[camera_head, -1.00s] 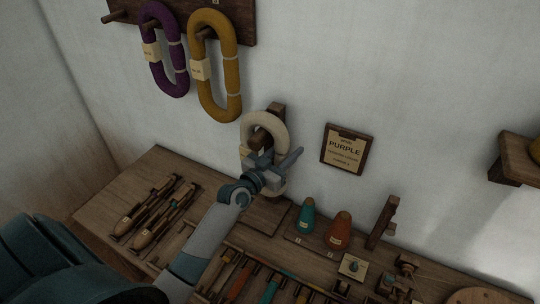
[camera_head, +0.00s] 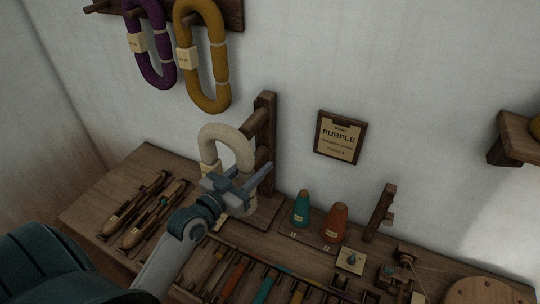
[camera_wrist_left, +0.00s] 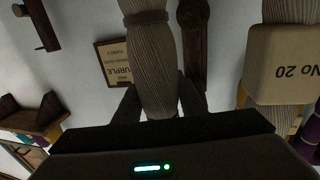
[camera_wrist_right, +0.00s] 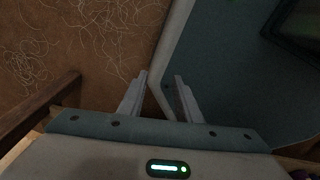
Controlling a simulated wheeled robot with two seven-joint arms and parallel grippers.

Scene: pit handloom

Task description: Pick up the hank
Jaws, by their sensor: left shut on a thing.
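The cream hank (camera_head: 229,141) is an upright loop with a pale label, in front and left of a dark wooden post stand (camera_head: 265,125) on the bench. It appears clear of the post's peg. My left gripper (camera_head: 238,186) is shut across the lower part of the loop. In the left wrist view the hank's strands (camera_wrist_left: 151,60) run between the fingers, and its label reads "No 20" (camera_wrist_left: 285,65). My right gripper (camera_wrist_right: 160,88) is empty with its fingers apart, seen only in its own wrist view.
A purple hank (camera_head: 169,56) and a mustard hank (camera_head: 181,32) hang on a wall rack above left. A "PURPLE" sign (camera_head: 339,137) is on the wall.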

